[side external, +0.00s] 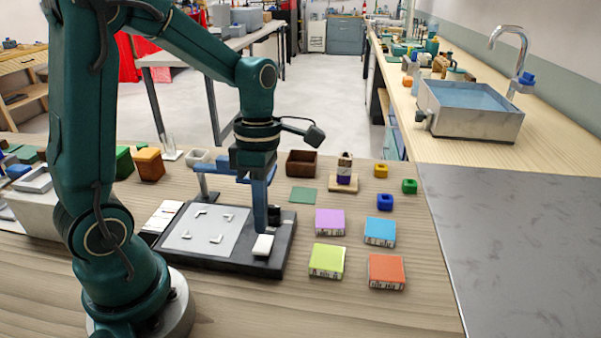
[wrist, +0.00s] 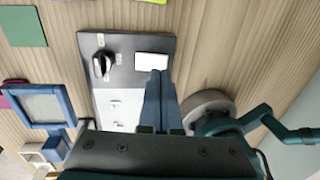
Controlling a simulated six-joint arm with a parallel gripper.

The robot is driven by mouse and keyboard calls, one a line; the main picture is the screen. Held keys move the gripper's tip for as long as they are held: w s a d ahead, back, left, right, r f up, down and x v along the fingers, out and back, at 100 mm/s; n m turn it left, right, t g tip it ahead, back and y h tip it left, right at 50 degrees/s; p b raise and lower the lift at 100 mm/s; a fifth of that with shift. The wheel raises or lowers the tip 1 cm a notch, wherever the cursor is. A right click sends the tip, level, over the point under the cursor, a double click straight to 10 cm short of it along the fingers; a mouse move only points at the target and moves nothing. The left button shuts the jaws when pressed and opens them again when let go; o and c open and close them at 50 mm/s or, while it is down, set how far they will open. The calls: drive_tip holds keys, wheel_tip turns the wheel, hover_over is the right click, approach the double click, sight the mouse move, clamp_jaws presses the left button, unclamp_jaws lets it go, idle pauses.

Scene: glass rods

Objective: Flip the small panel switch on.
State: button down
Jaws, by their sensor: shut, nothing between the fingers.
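The small panel switch is a white rocker (side external: 263,245) at the near right corner of the dark panel (side external: 240,263). In the wrist view the white rocker (wrist: 152,61) lies just beyond my fingertips. I cannot tell which way it is tipped. My gripper (side external: 261,228) points down, shut and empty, with its blue fingertips close to the rocker's far edge; contact cannot be made out. The shut fingers also show in the wrist view (wrist: 159,73). A black knob (wrist: 103,63) sits on the panel beside the rocker; it is partly behind my fingers in the side view.
A light plate (side external: 205,232) with raised corner marks covers the panel's left part. Purple (side external: 329,221), blue (side external: 380,231), lime (side external: 327,260) and orange (side external: 387,271) blocks lie to the right. A brown box (side external: 301,163) stands behind. The table front is clear.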

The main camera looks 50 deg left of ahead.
sight(262, 248)
drive_tip(key=shift+s+d+f, duration=0.1)
drive_tip(key=shift+f, duration=0.8)
drive_tip(key=shift+s+d+f, duration=0.1)
drive_tip(key=shift+f, duration=0.75)
drive_tip(key=shift+s+d+f, duration=0.1)
drive_tip(key=shift+f, duration=0.1)
drive_tip(key=shift+w+a+r, duration=0.15)
drive_tip(key=shift+w+a, duration=0.45)
drive_tip(key=shift+w, duration=0.05)
wheel_tip(262, 248, up, 14)
drive_tip(key=w+a, duration=0.1)
drive_tip(key=shift+w+a, duration=0.25)
